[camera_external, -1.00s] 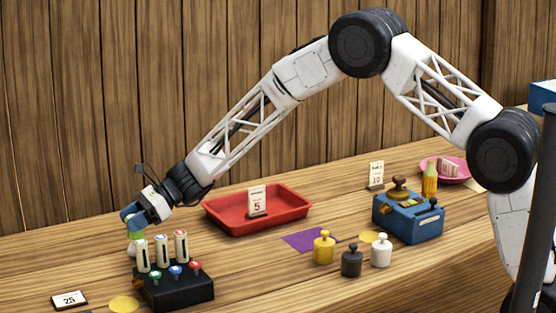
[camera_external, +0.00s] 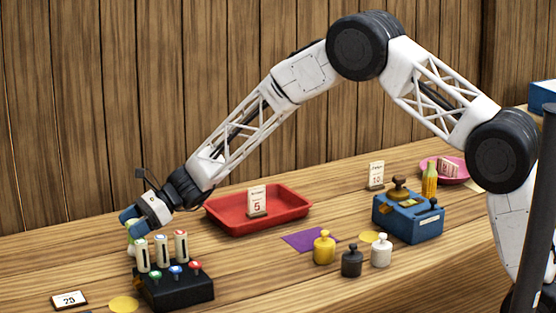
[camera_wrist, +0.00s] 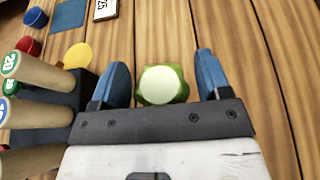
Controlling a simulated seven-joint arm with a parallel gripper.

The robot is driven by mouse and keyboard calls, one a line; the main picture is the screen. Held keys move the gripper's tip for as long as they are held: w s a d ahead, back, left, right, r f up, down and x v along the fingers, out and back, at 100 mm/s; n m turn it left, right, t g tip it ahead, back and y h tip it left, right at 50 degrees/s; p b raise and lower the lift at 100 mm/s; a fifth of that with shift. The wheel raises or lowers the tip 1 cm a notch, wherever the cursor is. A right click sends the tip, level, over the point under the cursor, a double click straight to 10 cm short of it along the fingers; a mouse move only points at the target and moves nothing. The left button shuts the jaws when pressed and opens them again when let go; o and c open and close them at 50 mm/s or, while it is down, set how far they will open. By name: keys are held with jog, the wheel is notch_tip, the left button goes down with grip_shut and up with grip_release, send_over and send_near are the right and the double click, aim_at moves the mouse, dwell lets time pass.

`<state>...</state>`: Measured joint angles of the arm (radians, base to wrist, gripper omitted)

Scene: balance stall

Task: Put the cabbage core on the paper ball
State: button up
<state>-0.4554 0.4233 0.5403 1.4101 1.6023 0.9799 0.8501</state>
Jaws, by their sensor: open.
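The cabbage core (camera_wrist: 160,85) has a pale round top and a green rim in the wrist view. It stands between my open fingers, with a gap on either side. In the external view a small patch of green (camera_external: 134,231) shows just under my gripper (camera_external: 131,217), at the left behind the black marker stand. A whitish form (camera_external: 131,251) shows below it, partly hidden by the stand; I cannot tell for sure whether it is the paper ball. No other paper ball is clearly visible. My gripper is open around the cabbage core.
The black stand (camera_external: 178,293) with upright cylinders and coloured knobs is close beside my gripper. A red tray (camera_external: 285,218), a purple sheet (camera_external: 310,240), several weights and a blue scale (camera_external: 410,222) are to the right. A number card (camera_external: 69,300) lies front left.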

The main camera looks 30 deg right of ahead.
jog(key=shift+r, duration=0.1)
jog(key=shift+d+r, duration=0.1)
jog(key=shift+d, duration=0.05)
jog(key=v, duration=1.1)
jog(key=shift+d, duration=0.35)
jog(key=shift+r, duration=0.1)
dwell(0.4)
